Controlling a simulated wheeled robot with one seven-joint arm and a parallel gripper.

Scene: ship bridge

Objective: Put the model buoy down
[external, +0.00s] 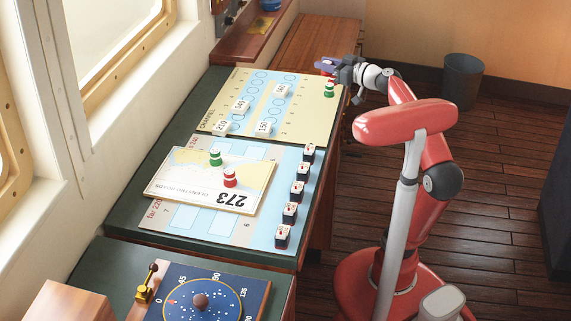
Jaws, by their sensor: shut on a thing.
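My gripper (325,66) is at the far right corner of the yellow channel board (237,84), with its fingers pointing left. It is shut on a red model buoy (328,79), mostly hidden, with only a bit of red showing below the fingers. A green model buoy (329,90) is just below it in the picture, near the board's right edge. Whether the red buoy touches the board or the green buoy is too small to tell. Another green buoy (215,158) and a red buoy (230,177) stand on the chart card (165,185).
White number tiles (241,106) stand on the channel board. Several dark blocks with white tops (290,212) line the right edge of the blue board (255,222). A compass board (200,300) with a brass lever (146,284) is nearest. A bin (462,82) stands on the floor.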

